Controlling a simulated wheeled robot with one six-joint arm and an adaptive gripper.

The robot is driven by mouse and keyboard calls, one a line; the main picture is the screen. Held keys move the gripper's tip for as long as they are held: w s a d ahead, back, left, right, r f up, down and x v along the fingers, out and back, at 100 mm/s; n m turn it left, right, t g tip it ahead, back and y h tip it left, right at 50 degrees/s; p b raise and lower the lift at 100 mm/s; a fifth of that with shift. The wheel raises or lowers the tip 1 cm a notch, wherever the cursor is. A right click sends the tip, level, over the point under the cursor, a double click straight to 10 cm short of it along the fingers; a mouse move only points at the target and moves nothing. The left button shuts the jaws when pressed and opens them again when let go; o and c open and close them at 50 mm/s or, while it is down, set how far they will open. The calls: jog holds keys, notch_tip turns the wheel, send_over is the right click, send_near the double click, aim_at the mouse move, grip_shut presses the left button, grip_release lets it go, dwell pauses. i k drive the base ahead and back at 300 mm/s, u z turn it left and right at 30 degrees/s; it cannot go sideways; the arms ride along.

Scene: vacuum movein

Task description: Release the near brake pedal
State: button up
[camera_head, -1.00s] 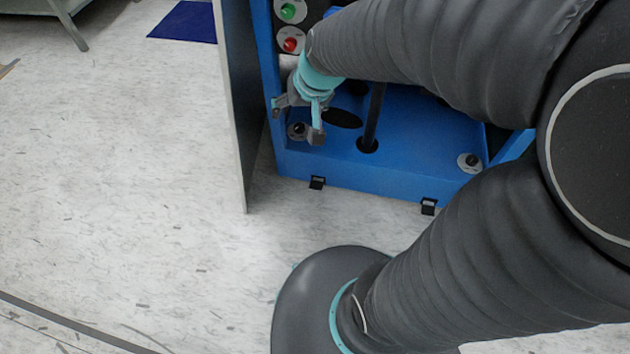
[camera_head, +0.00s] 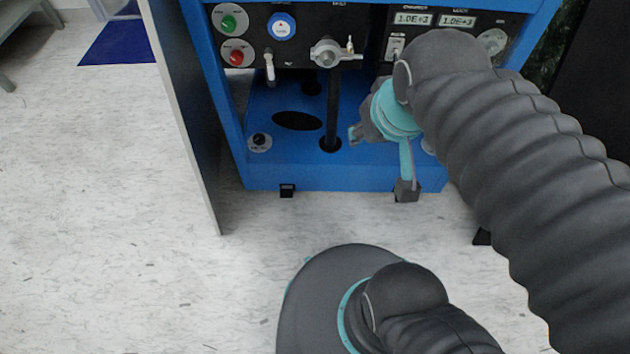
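The blue machine cart (camera_head: 270,172) stands in front of me. One small black brake pedal (camera_head: 287,190) sticks out at its lower front edge, left of my gripper. My gripper (camera_head: 381,162) is in front of the cart's right part, with its teal fingers spread and nothing visible between them. The tip of its lower finger overlaps the cart's bottom edge. A second pedal is not clearly visible there; the finger may hide it. I cannot tell whether the finger touches anything, nor whether the pedal is pressed or raised.
The cart's panel carries a green button (camera_head: 230,22), a red button (camera_head: 237,56), a blue dial (camera_head: 282,27) and a valve handle (camera_head: 326,53). A grey panel (camera_head: 180,110) stands along the cart's left side. The floor (camera_head: 90,210) at left is clear.

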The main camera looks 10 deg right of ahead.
aim_at(286, 192)
jog(key=z, duration=1.7)
jog(key=k, duration=1.35)
jog(key=u, duration=1.85)
